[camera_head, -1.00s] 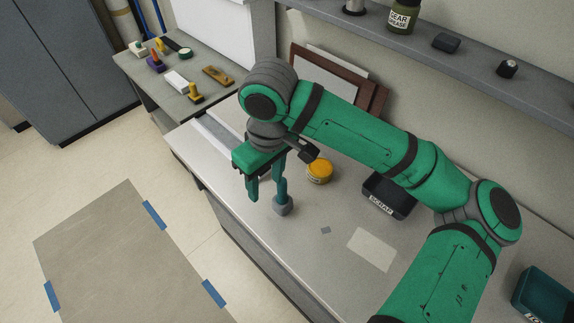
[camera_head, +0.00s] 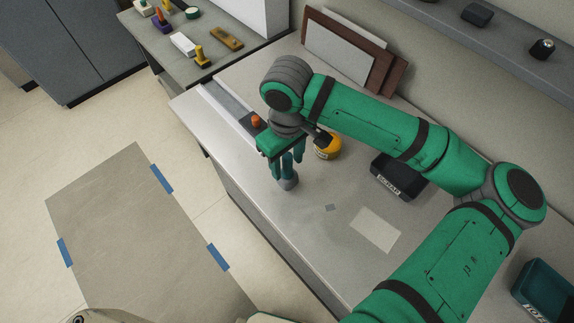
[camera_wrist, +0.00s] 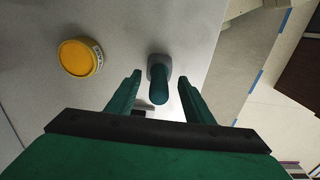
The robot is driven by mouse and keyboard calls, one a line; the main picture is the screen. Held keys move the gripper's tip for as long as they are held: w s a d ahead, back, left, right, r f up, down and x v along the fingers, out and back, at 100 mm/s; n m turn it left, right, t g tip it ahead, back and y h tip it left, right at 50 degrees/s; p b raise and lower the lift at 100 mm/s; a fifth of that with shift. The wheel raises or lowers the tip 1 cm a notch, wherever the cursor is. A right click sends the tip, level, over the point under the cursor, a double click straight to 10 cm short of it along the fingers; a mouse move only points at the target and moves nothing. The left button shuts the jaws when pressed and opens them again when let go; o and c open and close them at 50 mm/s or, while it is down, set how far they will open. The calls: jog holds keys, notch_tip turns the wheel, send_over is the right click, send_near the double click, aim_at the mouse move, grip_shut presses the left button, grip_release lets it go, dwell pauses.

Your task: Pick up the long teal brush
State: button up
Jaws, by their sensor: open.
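In the wrist view the teal brush handle (camera_wrist: 159,88) points toward the camera between my two fingers, with the grey base beyond. My gripper (camera_head: 288,164) is over the brush, pointing down, with a finger on either side of the handle. In the wrist view my gripper (camera_wrist: 159,79) is open, with gaps on both sides of the handle. The fingers partly hide the handle in the head view.
A yellow tin (camera_head: 328,147) stands close behind the brush; it also shows in the wrist view (camera_wrist: 77,57). A black scrap bin (camera_head: 398,180) is to the right. An orange knob (camera_head: 256,120) is behind my gripper. The bench front is clear.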

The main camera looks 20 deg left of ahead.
jog(key=shift+f, duration=1.3)
jog(key=c, duration=1.1)
jog(key=shift+w, duration=0.1)
jog(key=shift+c, duration=0.2)
notch_tip(320, 180, up, 9)
jog(key=shift+d+r, duration=0.15)
jog(key=shift+r, duration=0.4)
